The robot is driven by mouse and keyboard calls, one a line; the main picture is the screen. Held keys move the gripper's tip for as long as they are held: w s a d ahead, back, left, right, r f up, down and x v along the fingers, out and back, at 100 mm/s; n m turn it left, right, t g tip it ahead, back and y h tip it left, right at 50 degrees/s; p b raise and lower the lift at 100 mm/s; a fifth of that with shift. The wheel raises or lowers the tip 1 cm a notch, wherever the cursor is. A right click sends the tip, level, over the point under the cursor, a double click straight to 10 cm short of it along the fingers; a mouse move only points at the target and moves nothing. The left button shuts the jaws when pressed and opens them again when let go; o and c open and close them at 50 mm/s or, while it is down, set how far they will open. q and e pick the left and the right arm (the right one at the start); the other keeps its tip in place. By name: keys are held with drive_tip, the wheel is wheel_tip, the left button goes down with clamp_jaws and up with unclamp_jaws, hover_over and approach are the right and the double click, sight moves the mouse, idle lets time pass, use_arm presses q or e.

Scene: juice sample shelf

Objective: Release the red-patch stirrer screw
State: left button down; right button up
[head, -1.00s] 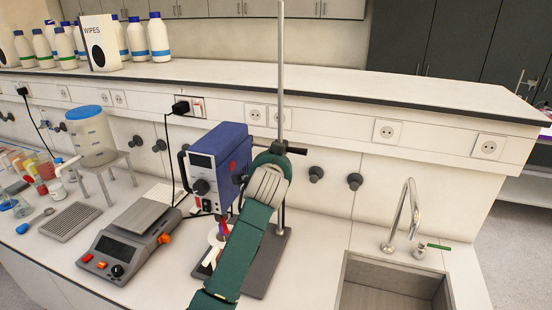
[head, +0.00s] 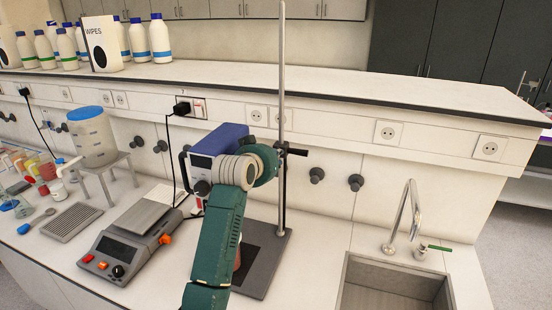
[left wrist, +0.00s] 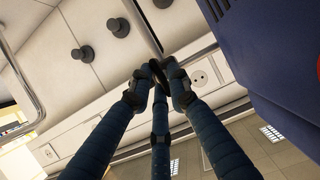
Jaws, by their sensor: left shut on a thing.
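The blue overhead stirrer (head: 226,138) sits on a tall metal rod (head: 282,80) above a dark base plate (head: 262,272). A dark clamp piece (head: 297,152) sticks out right of the rod. In the left wrist view, the fingers of my left gripper (left wrist: 159,76) are closed together on a small dark screw (left wrist: 157,68), mostly covered by the fingertips. The stirrer housing (left wrist: 280,60) fills the right side there. My right gripper is not in view.
A sink (head: 390,285) with a tap (head: 403,215) is at the right. Several bottles and a wipes box (head: 101,43) stand on the upper shelf.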

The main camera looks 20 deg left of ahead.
use_arm(q)
drive_tip(key=shift+a+f, duration=0.2)
drive_tip(key=shift+f, duration=0.2)
drive_tip(key=c, duration=2)
unclamp_jaws()
drive_tip(key=shift+o, duration=1.3)
drive_tip(key=shift+s, duration=0.1)
drive_tip(key=shift+a+r, duration=0.1)
drive_tip(key=v, duration=1.2)
